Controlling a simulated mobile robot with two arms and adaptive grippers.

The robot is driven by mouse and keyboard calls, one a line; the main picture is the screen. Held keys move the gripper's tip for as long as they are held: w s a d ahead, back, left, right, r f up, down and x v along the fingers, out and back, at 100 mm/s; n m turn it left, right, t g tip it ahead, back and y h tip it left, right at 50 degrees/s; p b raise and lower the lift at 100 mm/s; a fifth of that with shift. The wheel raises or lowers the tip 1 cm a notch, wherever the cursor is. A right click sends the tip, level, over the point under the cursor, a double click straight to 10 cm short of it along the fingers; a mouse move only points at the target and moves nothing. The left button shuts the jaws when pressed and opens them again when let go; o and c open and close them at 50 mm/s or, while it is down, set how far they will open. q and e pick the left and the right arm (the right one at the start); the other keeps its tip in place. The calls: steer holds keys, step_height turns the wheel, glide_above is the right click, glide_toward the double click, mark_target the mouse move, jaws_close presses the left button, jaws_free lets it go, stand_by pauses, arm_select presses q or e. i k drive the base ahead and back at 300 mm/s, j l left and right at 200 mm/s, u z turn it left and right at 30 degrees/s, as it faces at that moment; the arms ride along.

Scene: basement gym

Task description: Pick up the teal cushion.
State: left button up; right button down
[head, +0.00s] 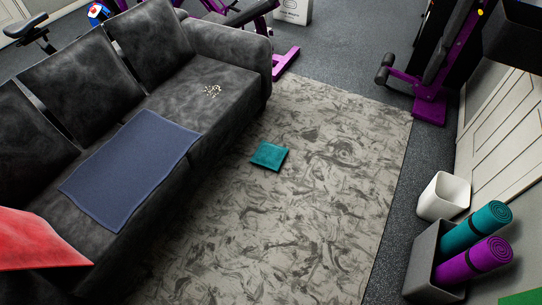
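A small square teal cushion (269,155) lies flat on the patterned grey rug in the middle of the head view. It lies apart from the sofa, to the right of its front. Nothing covers it. Neither my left gripper nor my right gripper shows in the head view.
A dark sofa (222,107) on the left holds a blue cloth (131,168), a red cloth (40,240) and pale crumbs (212,91). The rug (340,185) is otherwise clear. At right stand a white bin (443,195), a grey box (425,262) with rolled mats, and purple gym equipment (429,108).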

mark_target(269, 155)
steer(key=i+l+u, duration=0.1)
steer(key=u, duration=0.75)
steer(key=i+l+u, duration=0.15)
steer(key=l+u, duration=0.25)
steer(key=l, duration=0.25)
steer(key=l+u, duration=0.35)
steer(key=l, duration=0.35)
steer(key=l+u, duration=0.4)
steer(key=l, duration=0.35)
